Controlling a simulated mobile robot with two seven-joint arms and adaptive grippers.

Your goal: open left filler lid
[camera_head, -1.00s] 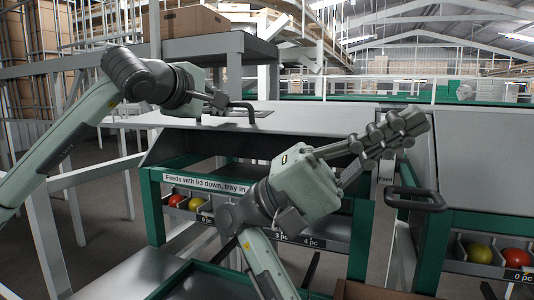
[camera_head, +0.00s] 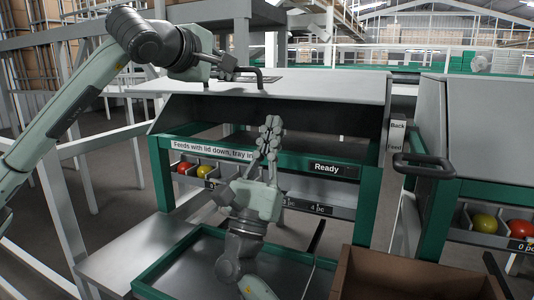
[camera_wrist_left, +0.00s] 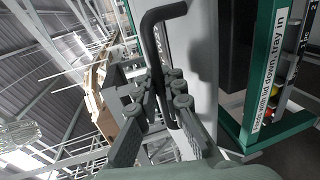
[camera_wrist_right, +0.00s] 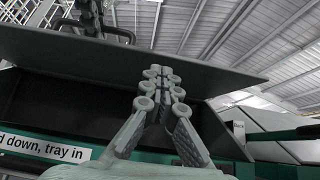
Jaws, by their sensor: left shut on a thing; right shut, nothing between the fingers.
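The left filler lid (camera_head: 320,86) is a wide grey panel, raised, with a dark opening below its front edge. It spans the right wrist view as a slab (camera_wrist_right: 230,72). Its black bar handle (camera_head: 262,78) stands on top; in the left wrist view the handle (camera_wrist_left: 162,14) runs between my fingers. My left gripper (camera_head: 238,71) is shut on this handle. My right gripper (camera_head: 271,130) is shut and empty, fingers upward, in front of the opening and below the lid. It also shows in the right wrist view (camera_wrist_right: 160,85).
The filler's green frame (camera_head: 368,205) carries a "Ready" display (camera_head: 328,168) and small bins of tomatoes (camera_head: 193,167). A green-rimmed tray (camera_head: 160,272) and a brown box (camera_head: 415,275) stand in front. A second filler with a black handle (camera_head: 424,163) stands at the right.

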